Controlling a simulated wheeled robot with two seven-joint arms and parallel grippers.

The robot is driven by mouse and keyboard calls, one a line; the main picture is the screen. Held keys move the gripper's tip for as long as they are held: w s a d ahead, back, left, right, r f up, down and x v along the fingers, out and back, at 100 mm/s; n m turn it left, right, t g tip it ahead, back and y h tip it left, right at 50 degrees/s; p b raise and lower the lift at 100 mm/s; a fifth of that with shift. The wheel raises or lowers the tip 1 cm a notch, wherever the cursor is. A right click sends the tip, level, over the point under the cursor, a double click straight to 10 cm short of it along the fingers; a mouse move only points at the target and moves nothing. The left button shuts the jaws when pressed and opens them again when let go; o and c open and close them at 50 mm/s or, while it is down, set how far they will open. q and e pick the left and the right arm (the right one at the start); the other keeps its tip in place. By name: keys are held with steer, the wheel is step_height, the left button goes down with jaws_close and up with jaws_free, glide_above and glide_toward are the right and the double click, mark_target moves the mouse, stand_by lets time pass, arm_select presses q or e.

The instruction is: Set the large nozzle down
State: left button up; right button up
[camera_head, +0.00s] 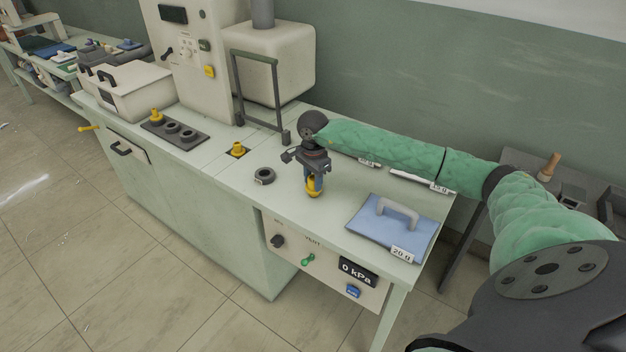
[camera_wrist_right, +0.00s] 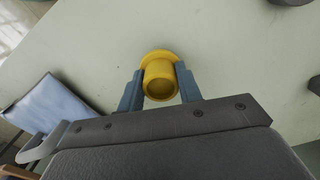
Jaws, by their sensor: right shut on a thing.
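The large nozzle is a yellow piece with a wide flange (camera_head: 313,190), held by my right gripper (camera_head: 313,181) over the pale green bench top. In the right wrist view the yellow nozzle (camera_wrist_right: 160,80) sits between the two blue fingers of my right gripper (camera_wrist_right: 160,90), which are shut on it. Its flange points away from the palm. I cannot tell whether it touches the bench. My left gripper is not in view.
A black ring (camera_head: 264,176) lies left of the gripper. A blue pouch with a grey handle (camera_head: 388,224) lies to the right. A dark rack (camera_head: 175,131) with a yellow piece (camera_head: 157,116) and a small yellow fitting (camera_head: 238,150) are farther left. Bare bench surrounds the nozzle.

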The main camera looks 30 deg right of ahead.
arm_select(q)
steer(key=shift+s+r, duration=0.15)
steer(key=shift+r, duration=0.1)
arm_select(e)
steer(key=shift+f, duration=0.1)
steer(key=o, duration=0.7)
steer(key=shift+c, duration=0.2)
steer(key=o, duration=0.4)
steer(key=shift+c, duration=0.2)
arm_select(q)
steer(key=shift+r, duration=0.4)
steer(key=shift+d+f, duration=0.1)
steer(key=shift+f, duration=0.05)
